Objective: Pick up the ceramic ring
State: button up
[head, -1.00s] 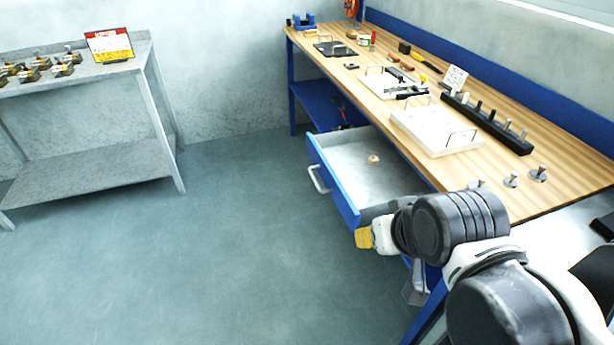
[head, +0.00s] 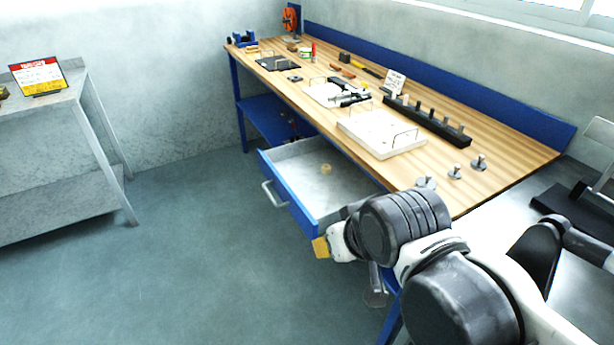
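A small beige ring-like piece (head: 325,169), which looks like the ceramic ring, lies on the floor of the open drawer (head: 306,193), towards its back. It is small in the picture and its hole is hard to make out. My arm reaches in from the lower right. The end of my arm, with a yellow part (head: 320,247), is in front of the drawer's near right corner, apart from the ring. My gripper's fingers cannot be made out clearly, and I see nothing held.
The drawer has a blue front with a pale handle (head: 273,194). The wooden bench top (head: 477,185) above holds a white tray (head: 369,141), a black peg rack (head: 436,125), small metal pieces and tools. A grey metal table (head: 60,110) stands left. The floor between is clear.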

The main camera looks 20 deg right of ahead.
aim_at(325, 168)
jog(key=i+j+z, duration=0.15)
jog(key=j+z, duration=0.15)
jog(key=i+j+z, duration=0.1)
jog(key=j+z, duration=0.5)
jog(key=i+j, duration=0.05)
